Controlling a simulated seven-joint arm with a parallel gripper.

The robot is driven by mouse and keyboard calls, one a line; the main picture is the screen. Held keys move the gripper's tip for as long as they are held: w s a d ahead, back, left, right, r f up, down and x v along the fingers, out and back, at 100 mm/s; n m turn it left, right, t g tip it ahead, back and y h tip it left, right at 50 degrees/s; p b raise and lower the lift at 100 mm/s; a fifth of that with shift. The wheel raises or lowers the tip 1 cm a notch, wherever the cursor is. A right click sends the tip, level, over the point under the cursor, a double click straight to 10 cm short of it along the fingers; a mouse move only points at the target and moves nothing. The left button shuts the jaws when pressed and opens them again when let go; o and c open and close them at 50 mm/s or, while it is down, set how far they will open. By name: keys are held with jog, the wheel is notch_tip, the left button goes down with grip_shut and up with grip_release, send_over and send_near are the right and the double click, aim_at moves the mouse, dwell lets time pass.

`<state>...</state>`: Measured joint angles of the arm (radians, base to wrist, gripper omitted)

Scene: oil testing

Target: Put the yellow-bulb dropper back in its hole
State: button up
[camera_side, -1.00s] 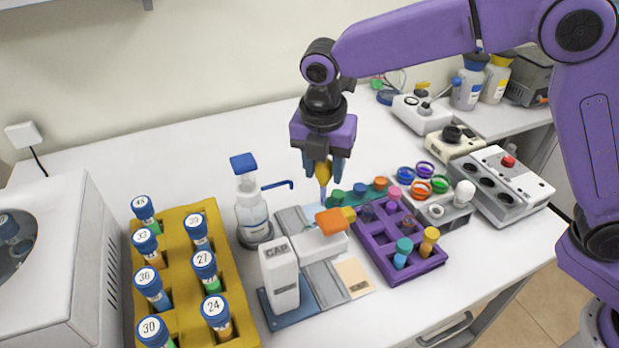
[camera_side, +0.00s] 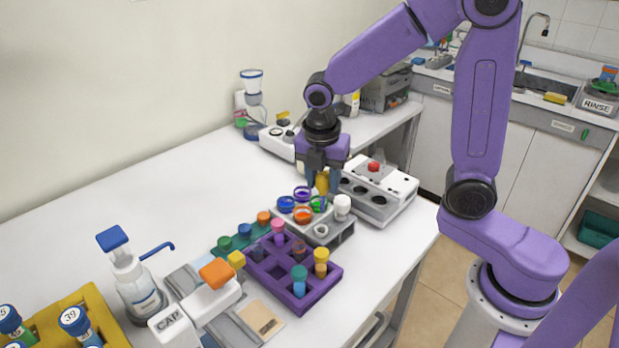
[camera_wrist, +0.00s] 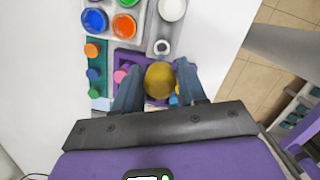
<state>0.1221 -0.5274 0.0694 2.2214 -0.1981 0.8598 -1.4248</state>
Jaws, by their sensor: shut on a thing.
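My gripper (camera_side: 322,190) is shut on the yellow-bulb dropper (camera_side: 322,180). In the wrist view the round yellow bulb (camera_wrist: 159,80) sits between my two fingers, and the dropper's tip is hidden. In the side view my gripper is in line with the coloured ring wells, above the table; its exact height is unclear. A grey holder (camera_side: 338,238) carries a white-bulb piece (camera_side: 342,205) and a pale round hole (camera_side: 321,231) that looks empty. This hole also shows in the wrist view (camera_wrist: 162,47), beyond the bulb.
A purple rack (camera_side: 262,272) with coloured-capped vials stands in front of the holder. A white device with a red knob (camera_side: 374,167) stands behind right.

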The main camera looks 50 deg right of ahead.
aim_at(322, 192)
jog(key=shift+f, duration=1.8)
jog(key=shift+f, duration=3.35)
dwell(0.7)
dwell(0.6)
jog(key=o, duration=0.8)
jog(key=shift+c, duration=0.2)
jog(key=shift+r, duration=0.15)
